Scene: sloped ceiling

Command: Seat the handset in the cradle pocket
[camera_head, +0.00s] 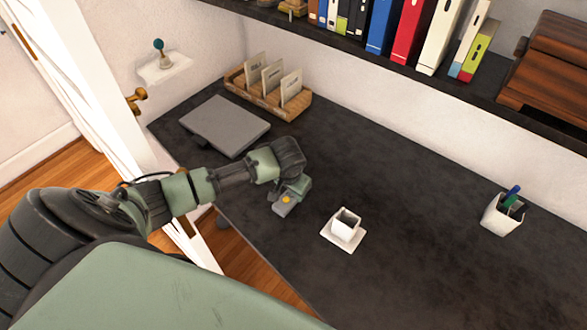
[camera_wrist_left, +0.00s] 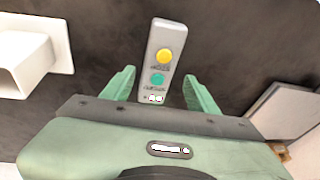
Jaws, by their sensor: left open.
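The handset (camera_head: 284,207) is a small grey block with a yellow button, lying on the dark desk. In the left wrist view the handset (camera_wrist_left: 160,58) also shows a teal button and small markings, and its near end lies between the two green fingers. My left gripper (camera_head: 296,190) is open over the handset; its fingers (camera_wrist_left: 160,88) stand apart from it on both sides. The white cradle (camera_head: 343,231) has a square upright pocket on a flat base, to the right of the handset. The pocket looks empty. The cradle shows partly in the left wrist view (camera_wrist_left: 28,62). My right gripper is not in view.
A closed grey laptop (camera_head: 224,126) and a wooden file rack (camera_head: 268,90) stand behind my left arm. A white pen cup (camera_head: 503,214) is at the right. A shelf with binders (camera_head: 410,28) overhangs the back. The desk between cradle and pen cup is clear.

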